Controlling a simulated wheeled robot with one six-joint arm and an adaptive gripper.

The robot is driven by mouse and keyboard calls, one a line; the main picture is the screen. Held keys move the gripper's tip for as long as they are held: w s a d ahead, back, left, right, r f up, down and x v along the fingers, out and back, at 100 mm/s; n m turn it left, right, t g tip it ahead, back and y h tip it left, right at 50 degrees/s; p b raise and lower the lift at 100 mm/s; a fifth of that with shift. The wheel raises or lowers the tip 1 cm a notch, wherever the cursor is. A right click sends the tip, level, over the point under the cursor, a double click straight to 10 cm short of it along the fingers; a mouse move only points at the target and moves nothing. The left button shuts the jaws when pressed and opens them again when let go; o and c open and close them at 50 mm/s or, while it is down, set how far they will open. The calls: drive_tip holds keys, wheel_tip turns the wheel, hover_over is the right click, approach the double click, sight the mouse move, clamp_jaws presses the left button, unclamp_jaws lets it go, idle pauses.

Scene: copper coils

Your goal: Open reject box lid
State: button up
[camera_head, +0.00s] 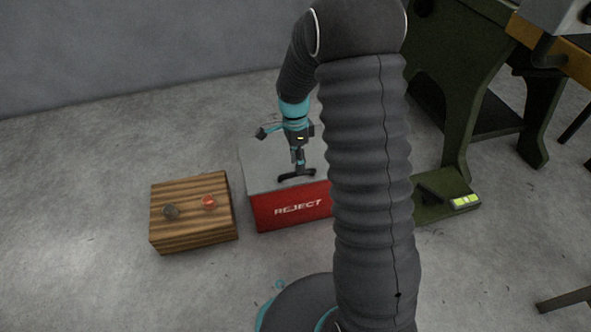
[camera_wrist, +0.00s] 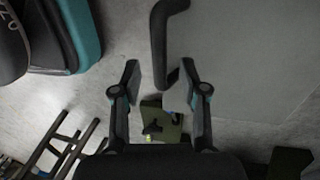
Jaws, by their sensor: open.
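The reject box (camera_head: 291,209) is red with white lettering and stands on the floor in the head view. Its flat grey lid (camera_head: 262,168) lies shut on top and also fills the right of the wrist view (camera_wrist: 245,65). A black bar handle (camera_head: 297,175) sits on the lid near its front edge. My gripper (camera_head: 298,163) is directly above the handle, pointing down. In the wrist view my gripper (camera_wrist: 160,77) is open, and the handle (camera_wrist: 158,45) reaches between its fingertips; contact cannot be told. My arm hides the box's right side.
A striped wooden block (camera_head: 193,237) with a small dark knob (camera_head: 171,211) and a small red knob (camera_head: 208,202) stands left of the box. A green machine frame (camera_head: 462,100) stands at the right. Floor in front of the block is clear.

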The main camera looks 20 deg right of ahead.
drive_tip(key=shift+x, duration=1.25)
clamp_jaws()
